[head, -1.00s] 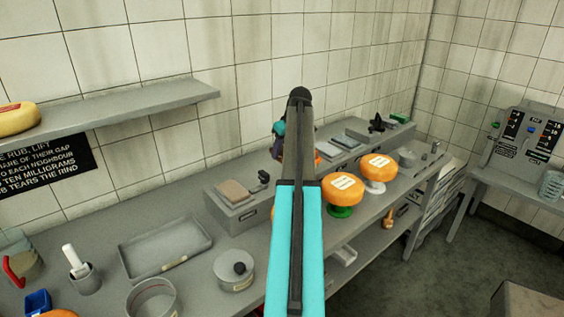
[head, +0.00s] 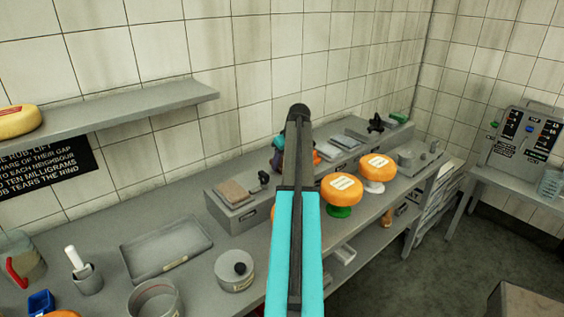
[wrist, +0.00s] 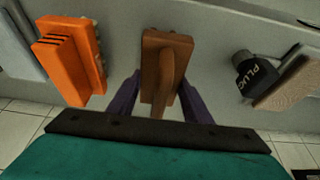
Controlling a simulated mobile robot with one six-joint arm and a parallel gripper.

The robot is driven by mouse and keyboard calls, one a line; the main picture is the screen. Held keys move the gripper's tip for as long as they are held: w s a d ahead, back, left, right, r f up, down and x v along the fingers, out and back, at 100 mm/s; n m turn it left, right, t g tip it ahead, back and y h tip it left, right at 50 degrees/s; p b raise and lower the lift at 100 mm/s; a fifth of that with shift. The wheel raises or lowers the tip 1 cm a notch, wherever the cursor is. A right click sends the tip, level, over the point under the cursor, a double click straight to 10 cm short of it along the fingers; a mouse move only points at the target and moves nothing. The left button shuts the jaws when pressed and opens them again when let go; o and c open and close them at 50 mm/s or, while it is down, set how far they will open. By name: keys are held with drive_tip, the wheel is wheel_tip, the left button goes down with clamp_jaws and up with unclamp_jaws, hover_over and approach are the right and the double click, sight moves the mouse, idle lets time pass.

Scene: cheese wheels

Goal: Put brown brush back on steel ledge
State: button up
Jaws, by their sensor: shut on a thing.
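The brown brush (wrist: 163,60), a wooden block with a raised handle, sits between the two purple fingers of my gripper (wrist: 160,103) in the wrist view. My gripper is shut on it. The grey steel ledge (head: 243,217) runs along the back wall, and its surface (wrist: 215,75) shows behind the brush in the wrist view. I cannot tell whether the brush touches the ledge. In the head view, my arm hides the brush and most of my gripper.
An orange brush (wrist: 70,62) lies left of the brown brush in the wrist view. A black plug-like item (wrist: 257,72) and a tan pad (wrist: 290,82) are on the right. Two orange cheese wheels (head: 341,187) stand on the counter in front of the ledge.

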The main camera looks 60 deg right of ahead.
drive_tip(key=shift+f, duration=0.15)
drive_tip(key=o, duration=1)
drive_tip(key=shift+b+v, duration=1.45)
drive_tip(key=shift+v, duration=4.65)
